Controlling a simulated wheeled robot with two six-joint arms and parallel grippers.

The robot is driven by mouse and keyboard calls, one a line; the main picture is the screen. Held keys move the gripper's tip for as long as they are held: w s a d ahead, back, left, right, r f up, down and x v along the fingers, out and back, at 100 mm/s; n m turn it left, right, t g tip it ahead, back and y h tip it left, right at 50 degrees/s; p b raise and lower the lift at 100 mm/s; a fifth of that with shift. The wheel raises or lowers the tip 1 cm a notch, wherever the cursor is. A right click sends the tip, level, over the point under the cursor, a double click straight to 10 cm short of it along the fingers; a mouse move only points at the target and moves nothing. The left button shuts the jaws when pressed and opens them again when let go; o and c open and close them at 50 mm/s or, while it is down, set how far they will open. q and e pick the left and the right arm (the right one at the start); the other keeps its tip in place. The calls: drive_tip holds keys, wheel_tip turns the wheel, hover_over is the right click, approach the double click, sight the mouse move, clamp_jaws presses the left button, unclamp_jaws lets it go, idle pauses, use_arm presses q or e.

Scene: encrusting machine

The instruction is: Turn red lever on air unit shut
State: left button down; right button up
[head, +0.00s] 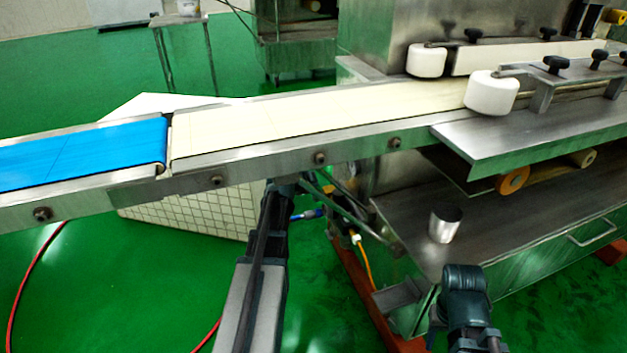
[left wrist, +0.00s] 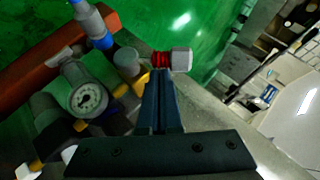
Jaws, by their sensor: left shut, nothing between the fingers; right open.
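In the left wrist view, the air unit shows with a round pressure gauge (left wrist: 87,98), and a red part (left wrist: 161,59) that looks like the lever sits beside a pale metal end piece. My left gripper (left wrist: 161,75) is shut and empty, with its fingertips just below the red part; I cannot tell whether they touch. In the head view, my left arm reaches under the conveyor, which hides the gripper's tip and most of the air unit; a blue fitting (head: 309,213) shows there. My right gripper (head: 464,287) is open, low at the machine's front, away from the unit.
The conveyor (head: 250,155) with blue and cream belts crosses above my left arm. A metal cup (head: 445,225) stands on the machine's lower shelf (head: 500,245). A blue hose end (left wrist: 92,28) and a red-brown beam (left wrist: 45,65) lie beside the air unit.

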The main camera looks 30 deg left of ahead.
use_arm(q)
drive_tip(key=shift+w+a+r+n+g+h+p, duration=0.3)
drive_tip(key=shift+w+a+g+h+p, duration=0.15)
drive_tip(key=shift+p, duration=0.25)
drive_tip(key=shift+w+a+f+n+g+h+p, duration=0.15)
drive_tip(key=shift+w+a+n+g+h+p, duration=0.15)
drive_tip(key=shift+g+h+p, duration=0.2)
drive_tip(key=shift+a+f+g+h, duration=0.15)
drive_tip(key=shift+a+g+h, duration=0.1)
drive_tip(key=shift+g, duration=0.1)
drive_tip(key=shift+w+f, duration=0.1)
drive_tip(key=shift+f, duration=0.15)
drive_tip(key=shift+w+a+f+g+h, duration=0.15)
drive_tip(key=shift+w+a+g+h, duration=0.15)
drive_tip(key=shift+w+a+g, duration=0.15)
drive_tip(key=shift+a+f+n, duration=0.15)
drive_tip(key=shift+n, duration=0.25)
drive_tip(key=shift+w+a+f+g+h, duration=0.15)
drive_tip(key=shift+f+g+h, duration=0.1)
drive_tip(key=shift+g+h, duration=0.35)
drive_tip(key=shift+f, duration=0.25)
drive_tip(key=shift+w+a+b, duration=0.1)
drive_tip(key=shift+a+b, duration=0.05)
drive_tip(key=shift+b, duration=0.15)
